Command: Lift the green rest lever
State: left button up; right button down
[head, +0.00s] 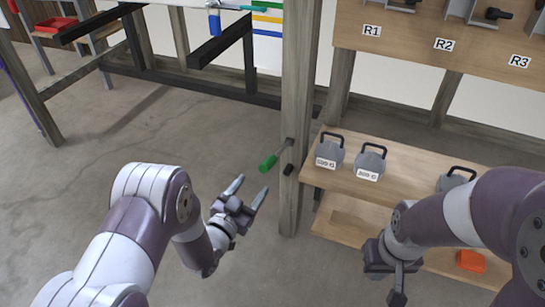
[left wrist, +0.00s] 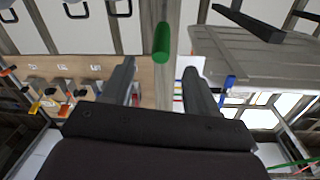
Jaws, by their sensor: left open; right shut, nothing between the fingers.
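The green rest lever (head: 268,162) is a grey rod with a green grip, sticking out from the wooden post (head: 296,110) and sloping down to the left. My left gripper (head: 247,190) is open and empty, a little below and left of the green grip, apart from it. In the left wrist view the green grip (left wrist: 161,42) shows beyond and between the two open fingers (left wrist: 160,80). My right gripper (head: 397,285) is shut and empty, low at the right in front of the wooden shelf.
A wooden shelf (head: 400,190) right of the post carries grey weights with black handles, including one at its left end (head: 329,150). A small dark peg (head: 288,169) is on the post beside the lever. An orange block (head: 471,261) sits lower right.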

aim_at(270, 157)
pick_arm(q)
jog(key=b+x, duration=0.3)
jog(key=x, duration=0.7)
jog(key=shift+w+f, duration=0.1)
jog(key=shift+w, duration=0.3)
jog(key=shift+w+d, duration=0.15)
jog(key=shift+w, duration=0.2)
